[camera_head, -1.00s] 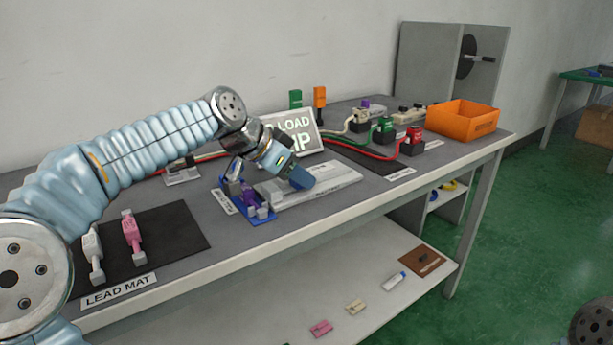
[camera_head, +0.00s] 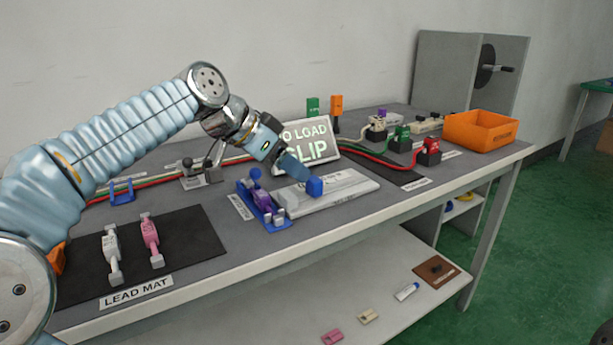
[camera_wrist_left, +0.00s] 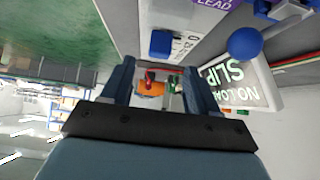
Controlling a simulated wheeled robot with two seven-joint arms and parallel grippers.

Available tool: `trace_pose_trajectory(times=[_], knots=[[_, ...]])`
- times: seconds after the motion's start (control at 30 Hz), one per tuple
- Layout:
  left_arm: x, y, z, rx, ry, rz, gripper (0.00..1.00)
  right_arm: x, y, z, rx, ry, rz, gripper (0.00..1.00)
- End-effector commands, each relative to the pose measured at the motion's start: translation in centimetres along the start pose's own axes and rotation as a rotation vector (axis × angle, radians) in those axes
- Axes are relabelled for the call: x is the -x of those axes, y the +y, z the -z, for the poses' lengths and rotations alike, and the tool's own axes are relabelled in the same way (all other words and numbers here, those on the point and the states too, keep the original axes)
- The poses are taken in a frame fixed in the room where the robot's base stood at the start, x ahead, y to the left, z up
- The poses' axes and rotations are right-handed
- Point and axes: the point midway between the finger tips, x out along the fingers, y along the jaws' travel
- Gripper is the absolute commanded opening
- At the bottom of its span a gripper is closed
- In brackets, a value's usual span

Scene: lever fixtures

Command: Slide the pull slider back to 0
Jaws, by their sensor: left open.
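The pull slider is a long grey base (camera_head: 345,193) with a blue block-shaped knob (camera_head: 315,186) standing toward its left part. The blue knob also shows in the left wrist view (camera_wrist_left: 160,43), outside the fingers. My left gripper (camera_head: 296,170) is open, just above and behind the knob, and looks apart from it. In the left wrist view both fingers (camera_wrist_left: 160,85) are spread with nothing between them but distant background. The scale lettering on the slider base is too small to read. My right gripper is not in view.
A blue fixture with a purple part (camera_head: 263,203) and round blue knob stands close left of the slider. The NO LOAD SLIP sign (camera_head: 308,142) is close behind. A lead mat (camera_head: 190,240) lies left; an orange bin (camera_head: 480,131) stands right.

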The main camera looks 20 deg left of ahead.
Motion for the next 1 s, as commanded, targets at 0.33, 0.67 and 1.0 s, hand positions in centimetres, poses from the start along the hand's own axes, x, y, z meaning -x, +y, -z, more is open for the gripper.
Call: trace_pose_trajectory(times=[0.33,0.67,1.0], knots=[[6.0,0.0,0.0,0.0,0.0,0.001,0.6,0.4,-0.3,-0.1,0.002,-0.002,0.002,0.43],[6.5,0.0,-0.1,0.0,-0.001,-0.001,0.6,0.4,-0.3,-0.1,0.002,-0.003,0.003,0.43],[6.5,0.0,0.0,0.0,-0.001,-0.001,0.6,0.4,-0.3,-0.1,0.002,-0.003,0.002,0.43]])
